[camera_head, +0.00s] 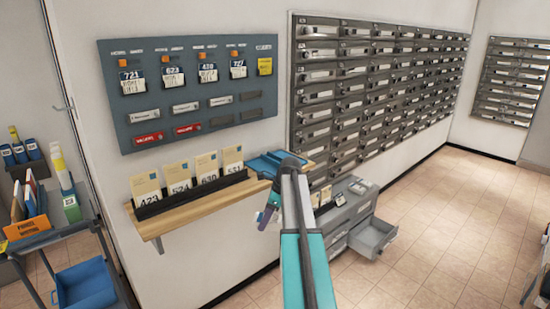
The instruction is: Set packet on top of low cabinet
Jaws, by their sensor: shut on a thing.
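My gripper (268,211) is in front of the right end of the wooden shelf, low beside my teal and grey arm. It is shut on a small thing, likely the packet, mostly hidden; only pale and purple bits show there. The low cabinet (345,226) is grey and stands on the floor behind and right of my arm, below the wall of mailboxes. Its top carries small labelled cards or tags (341,198). My arm hides its left part. My gripper is left of the cabinet, apart from it in the picture.
An open drawer (374,236) juts from the cabinet. The wooden shelf (205,204) holds a black rack of numbered cream envelopes (146,187) and a blue tray (262,164). A cart (75,232) stands at left. The tiled floor (450,210) at right is mostly clear.

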